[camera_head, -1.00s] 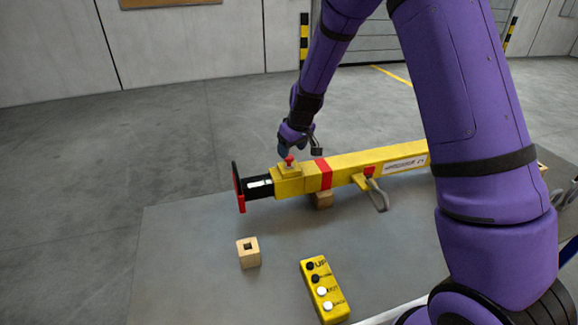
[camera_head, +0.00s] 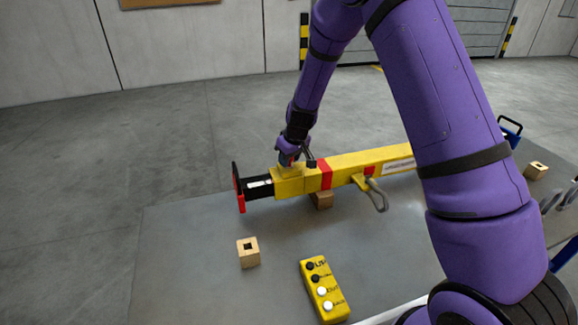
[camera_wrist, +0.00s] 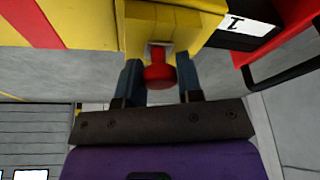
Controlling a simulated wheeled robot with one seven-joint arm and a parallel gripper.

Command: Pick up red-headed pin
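The red-headed pin (camera_wrist: 160,76) stands in the raised yellow block (camera_wrist: 160,28) on top of a yellow beam (camera_head: 345,167), near the beam's left end. My gripper (camera_wrist: 160,68) is open, with one dark blue finger on each side of the red head. The fingers are very close to the head; I cannot tell whether they touch it. In the head view my gripper (camera_head: 290,157) is down at the yellow block (camera_head: 289,172) and mostly hides the pin. The pin's lower part is inside the block.
A wooden block with a square hole (camera_head: 248,252) and a yellow button box (camera_head: 324,290) stand on the grey table (camera_head: 190,270) in front of the beam. A red and black end piece (camera_head: 239,188) sticks out at the beam's left. A grey hook (camera_head: 378,196) hangs from the beam.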

